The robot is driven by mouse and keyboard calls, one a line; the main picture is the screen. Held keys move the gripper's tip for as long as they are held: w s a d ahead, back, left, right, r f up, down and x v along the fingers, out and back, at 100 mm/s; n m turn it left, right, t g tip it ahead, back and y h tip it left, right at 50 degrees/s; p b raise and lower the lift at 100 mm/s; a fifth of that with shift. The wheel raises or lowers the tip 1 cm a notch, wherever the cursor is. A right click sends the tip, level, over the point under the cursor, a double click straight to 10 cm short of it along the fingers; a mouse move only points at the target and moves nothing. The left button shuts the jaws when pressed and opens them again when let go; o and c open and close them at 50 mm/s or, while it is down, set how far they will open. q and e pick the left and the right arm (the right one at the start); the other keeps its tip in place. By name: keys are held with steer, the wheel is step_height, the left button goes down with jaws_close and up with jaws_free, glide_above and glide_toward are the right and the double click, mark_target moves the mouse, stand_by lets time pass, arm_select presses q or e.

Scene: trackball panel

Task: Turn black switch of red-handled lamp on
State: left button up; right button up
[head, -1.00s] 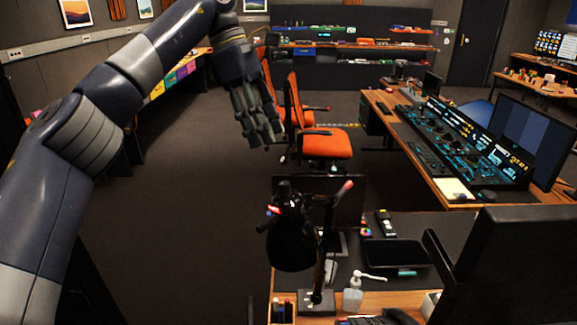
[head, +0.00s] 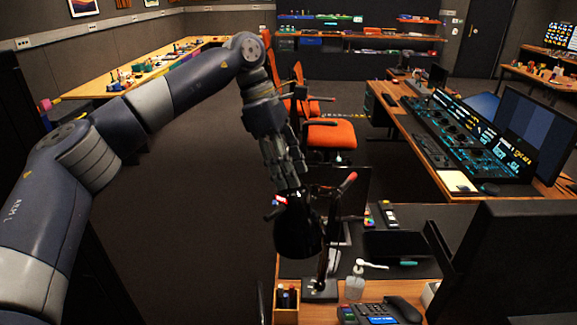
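A desk lamp stands at the near desk in the head view, with a black lamp head (head: 297,234) and a red-tipped handle (head: 347,184) sticking up to the right. A small red part shows at the upper left of the lamp head. I cannot make out the black switch; the top of the lamp head is partly covered by my fingers. My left gripper (head: 292,188) points down at the top of the lamp head, very close to it. I cannot tell whether it touches, nor how far its fingers are apart. My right gripper is out of view.
A black monitor (head: 515,255) stands at the near right. Orange chairs (head: 330,134) stand behind the lamp. The floor to the left is clear.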

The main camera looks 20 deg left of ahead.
arm_select(q)
steer(key=shift+c, duration=0.4)
jaws_close()
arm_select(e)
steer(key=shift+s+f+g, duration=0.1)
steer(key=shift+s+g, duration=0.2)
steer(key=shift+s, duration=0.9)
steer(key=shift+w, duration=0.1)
